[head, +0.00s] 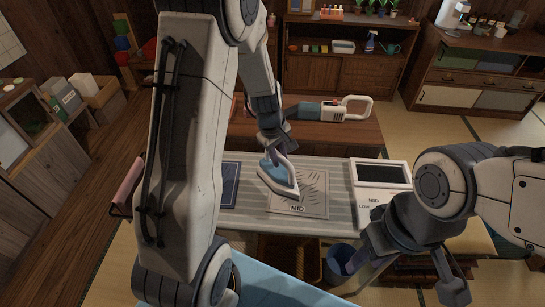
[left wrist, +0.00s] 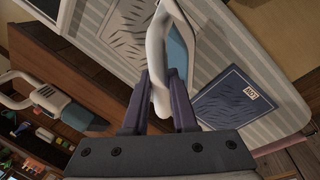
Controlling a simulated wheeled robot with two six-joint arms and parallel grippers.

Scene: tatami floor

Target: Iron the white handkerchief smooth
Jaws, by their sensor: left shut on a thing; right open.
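The pale handkerchief (head: 316,203) lies on the striped ironing board (head: 339,212), with dark crease lines across it and a "MID" label at its front edge. It also shows in the left wrist view (left wrist: 137,25). My left gripper (left wrist: 158,100) is shut on the handle of the white and blue iron (head: 282,186). The iron is over the left part of the handkerchief and hides some of it; I cannot tell whether its sole touches the cloth. My right gripper (head: 403,265) is open and empty, in front of the board's right end.
A dark blue cloth (head: 229,184) lies on the board left of the handkerchief. A blue bin (head: 339,262) stands below. A white and grey appliance (head: 318,111) sits on the table behind.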

